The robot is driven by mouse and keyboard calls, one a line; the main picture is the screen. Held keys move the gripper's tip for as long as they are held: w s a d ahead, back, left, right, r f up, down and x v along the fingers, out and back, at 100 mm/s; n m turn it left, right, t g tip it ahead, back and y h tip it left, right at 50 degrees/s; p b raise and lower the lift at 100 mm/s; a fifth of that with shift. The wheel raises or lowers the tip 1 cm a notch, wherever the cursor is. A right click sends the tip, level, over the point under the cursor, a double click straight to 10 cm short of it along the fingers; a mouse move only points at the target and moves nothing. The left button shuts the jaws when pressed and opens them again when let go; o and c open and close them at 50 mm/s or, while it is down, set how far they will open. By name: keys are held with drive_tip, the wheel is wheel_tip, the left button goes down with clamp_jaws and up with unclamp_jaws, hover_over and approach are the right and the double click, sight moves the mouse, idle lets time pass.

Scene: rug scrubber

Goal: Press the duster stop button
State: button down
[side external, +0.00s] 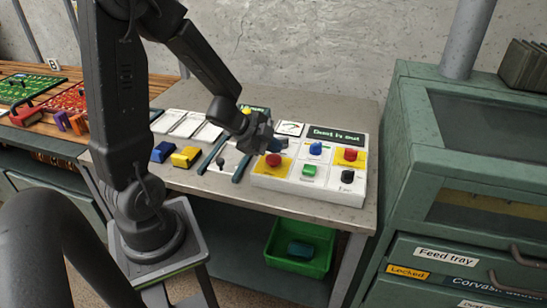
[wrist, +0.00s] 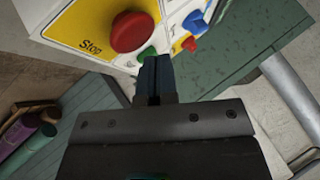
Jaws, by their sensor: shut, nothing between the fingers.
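A white control panel (side external: 310,190) sits on the bench with two red buttons on yellow plates. The left red button (side external: 274,160) is just below my gripper (side external: 273,146). In the wrist view a large red button (wrist: 132,31) on a yellow plate is labelled "Stop". My gripper also shows in the wrist view (wrist: 153,62); its dark fingers are together and empty. The fingertips appear beside the red button, in front of the green button (wrist: 148,53). I cannot tell whether they touch anything. The other red button (side external: 350,154) is at the panel's right.
The panel also has a blue button (side external: 315,148), a green button (side external: 309,170), a black knob (side external: 347,177) and a sign reading "Dust is out" (side external: 335,136). Blue (side external: 163,152) and yellow (side external: 186,157) blocks lie left. A green cabinet (side external: 420,155) stands right.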

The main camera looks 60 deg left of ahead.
sight(274, 159)
drive_tip(key=shift+f, duration=0.15)
drive_tip(key=shift+f, duration=0.3)
drive_tip(key=shift+f, duration=0.55)
idle(0.6)
drive_tip(key=shift+r, duration=0.95)
drive_tip(key=shift+r, duration=0.15)
drive_tip(key=shift+r, duration=2.4)
